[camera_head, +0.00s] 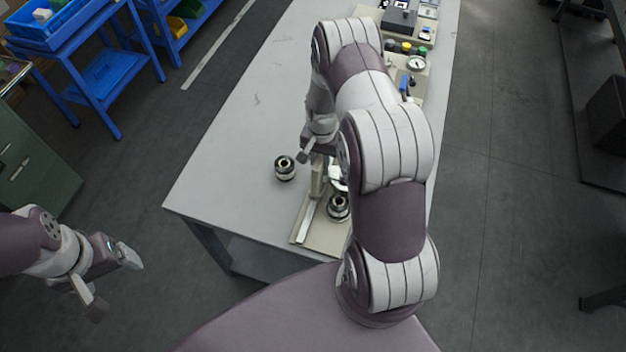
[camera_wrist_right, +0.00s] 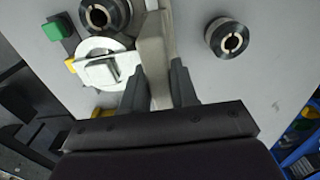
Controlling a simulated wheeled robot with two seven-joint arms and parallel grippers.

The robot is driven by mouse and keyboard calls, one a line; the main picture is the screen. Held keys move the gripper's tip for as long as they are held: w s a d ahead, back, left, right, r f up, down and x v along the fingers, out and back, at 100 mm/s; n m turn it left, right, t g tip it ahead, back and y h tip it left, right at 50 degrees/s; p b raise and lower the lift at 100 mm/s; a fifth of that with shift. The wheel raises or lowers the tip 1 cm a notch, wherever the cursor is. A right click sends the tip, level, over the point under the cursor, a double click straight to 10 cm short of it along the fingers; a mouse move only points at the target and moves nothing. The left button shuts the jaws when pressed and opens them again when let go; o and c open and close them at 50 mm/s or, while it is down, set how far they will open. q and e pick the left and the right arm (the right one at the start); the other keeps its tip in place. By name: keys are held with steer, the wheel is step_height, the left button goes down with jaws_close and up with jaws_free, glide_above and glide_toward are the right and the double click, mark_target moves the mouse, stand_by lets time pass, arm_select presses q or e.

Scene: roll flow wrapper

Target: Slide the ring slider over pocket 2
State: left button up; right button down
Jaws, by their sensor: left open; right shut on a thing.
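My right gripper (camera_head: 316,156) is over the wrapper machine, partly hidden by my own arm. In the right wrist view its fingers (camera_wrist_right: 159,82) are closed on a beige bar (camera_wrist_right: 156,45) of the machine. Beside the bar is a white disc (camera_wrist_right: 92,48) with a rectangular piece on it. A dark metal roll (camera_head: 338,207) sits on the machine's beige base (camera_head: 325,238); it also shows in the wrist view (camera_wrist_right: 100,14). I cannot tell which part is the ring slider or pocket 2. My left gripper (camera_head: 113,283) is open and empty, off the table's left side.
A second dark roll (camera_head: 285,168) stands on the grey table (camera_head: 235,150), left of the machine. Gauges and buttons (camera_head: 408,50) line the far right of the table. Blue shelving (camera_head: 100,50) stands at the far left.

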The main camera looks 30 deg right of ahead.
steer(key=shift+w+d+r, duration=0.1)
steer(key=shift+w+d, duration=0.75)
steer(key=shift+d, duration=0.05)
steer(key=c, duration=1)
jaws_free()
steer(key=shift+o, duration=0.2)
steer(key=shift+s+a, duration=0.15)
